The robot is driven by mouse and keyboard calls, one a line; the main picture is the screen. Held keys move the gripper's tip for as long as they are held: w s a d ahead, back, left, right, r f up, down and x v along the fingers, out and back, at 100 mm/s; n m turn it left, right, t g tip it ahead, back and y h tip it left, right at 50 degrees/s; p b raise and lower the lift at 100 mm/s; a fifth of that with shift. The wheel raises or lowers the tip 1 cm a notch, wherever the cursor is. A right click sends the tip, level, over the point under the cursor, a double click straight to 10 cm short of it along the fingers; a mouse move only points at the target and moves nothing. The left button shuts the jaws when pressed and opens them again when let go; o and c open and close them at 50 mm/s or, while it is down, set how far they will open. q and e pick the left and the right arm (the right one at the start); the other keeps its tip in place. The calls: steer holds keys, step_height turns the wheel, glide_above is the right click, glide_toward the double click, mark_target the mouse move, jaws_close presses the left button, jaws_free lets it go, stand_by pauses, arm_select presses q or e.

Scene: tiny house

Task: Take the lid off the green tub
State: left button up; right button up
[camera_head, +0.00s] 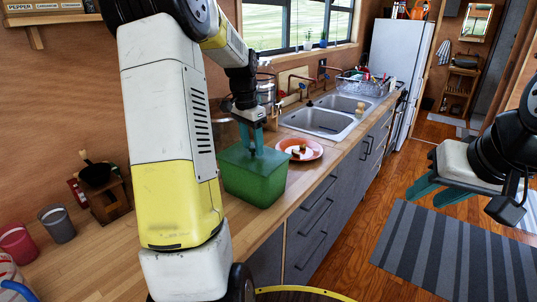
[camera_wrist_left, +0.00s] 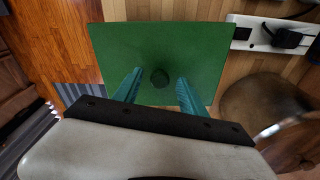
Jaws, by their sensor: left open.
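The green tub (camera_head: 246,185) stands on the wooden counter, its square green lid (camera_head: 240,159) on top. In the left wrist view the lid (camera_wrist_left: 205,45) fills the upper middle, with a round dark green knob (camera_wrist_left: 160,78) at its centre. My left gripper (camera_head: 252,142) points down over the lid. In the left wrist view its open fingers (camera_wrist_left: 160,76) are on either side of the knob, with a gap on each side. My right gripper (camera_head: 432,193) is out over the floor at the right, its fingers apart and empty. The tub's inside is hidden.
A plate with food (camera_head: 312,153) is on the counter just right of the tub. The sink (camera_head: 316,121) lies beyond it. Cups (camera_head: 57,223) and a small wooden stand (camera_head: 110,200) are at the left. A striped rug (camera_head: 455,260) lies on the floor.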

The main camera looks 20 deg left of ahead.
arm_select(q)
steer(key=shift+c, duration=0.2)
jaws_close()
stand_by(1.2)
